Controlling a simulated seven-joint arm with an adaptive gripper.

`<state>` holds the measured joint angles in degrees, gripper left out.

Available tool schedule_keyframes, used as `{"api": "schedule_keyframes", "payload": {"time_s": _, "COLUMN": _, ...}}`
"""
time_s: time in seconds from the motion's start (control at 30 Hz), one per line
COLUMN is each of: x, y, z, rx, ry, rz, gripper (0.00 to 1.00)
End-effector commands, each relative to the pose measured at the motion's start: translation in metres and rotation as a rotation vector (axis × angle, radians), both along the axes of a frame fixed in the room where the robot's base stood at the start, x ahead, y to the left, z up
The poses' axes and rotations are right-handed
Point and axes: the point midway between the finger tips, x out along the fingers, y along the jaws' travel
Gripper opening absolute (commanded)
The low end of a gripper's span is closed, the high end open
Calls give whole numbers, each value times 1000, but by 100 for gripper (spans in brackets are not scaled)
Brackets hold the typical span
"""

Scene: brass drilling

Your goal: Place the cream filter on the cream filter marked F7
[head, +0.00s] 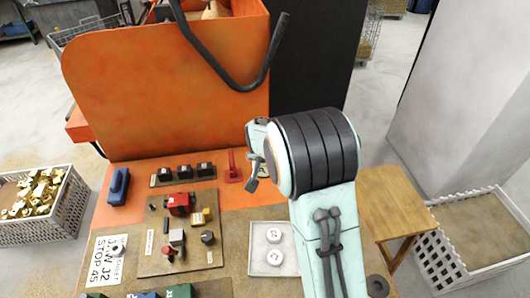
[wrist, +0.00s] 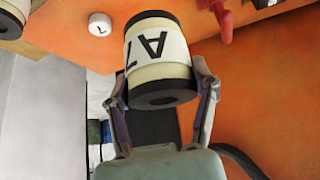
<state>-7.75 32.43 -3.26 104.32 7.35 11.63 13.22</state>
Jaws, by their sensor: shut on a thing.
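My gripper (wrist: 160,85) is shut on a cream filter (wrist: 158,70) in the wrist view. The filter is a cream cylinder with black ends, a dark hole in its near end and a white label. The label's large black marks look like A and 7, turned in this view. One finger is on each side of the filter. In the head view my arm covers most of the gripper, and the held filter does not show. I cannot make out a filter marked F7 in either view.
An orange machine (head: 170,85) with a black bent handle stands behind the bench. The bench holds a control panel (head: 155,262), a blue block (head: 118,186), a red part (head: 233,168) and a white tray (head: 256,269) with two round white pieces. Crates stand on both sides.

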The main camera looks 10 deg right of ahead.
Motion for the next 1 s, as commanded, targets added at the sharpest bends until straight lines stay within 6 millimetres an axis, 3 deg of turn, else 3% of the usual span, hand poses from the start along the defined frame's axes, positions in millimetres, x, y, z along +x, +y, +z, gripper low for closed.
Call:
{"api": "schedule_keyframes", "payload": {"time_s": 0.27, "x": -21, "y": -3, "z": -3, "rx": -1, "ry": 2, "rz": -13, "gripper": 21}}
{"api": "schedule_keyframes", "payload": {"time_s": 0.47, "x": -66, "y": -20, "z": -10, "rx": 0, "ry": -1, "rz": -59, "gripper": 21}}
{"api": "schedule_keyframes", "payload": {"time_s": 0.8, "x": -179, "y": -95, "z": 44, "rx": 1, "ry": -9, "rz": -297, "gripper": 21}}
{"api": "schedule_keyframes", "payload": {"time_s": 0.9, "x": -196, "y": -110, "z": 59, "rx": 0, "ry": -9, "rz": -348, "gripper": 21}}
{"api": "schedule_keyframes", "payload": {"time_s": 1.0, "x": -199, "y": -119, "z": 74, "rx": 0, "ry": -8, "rz": -383, "gripper": 21}}
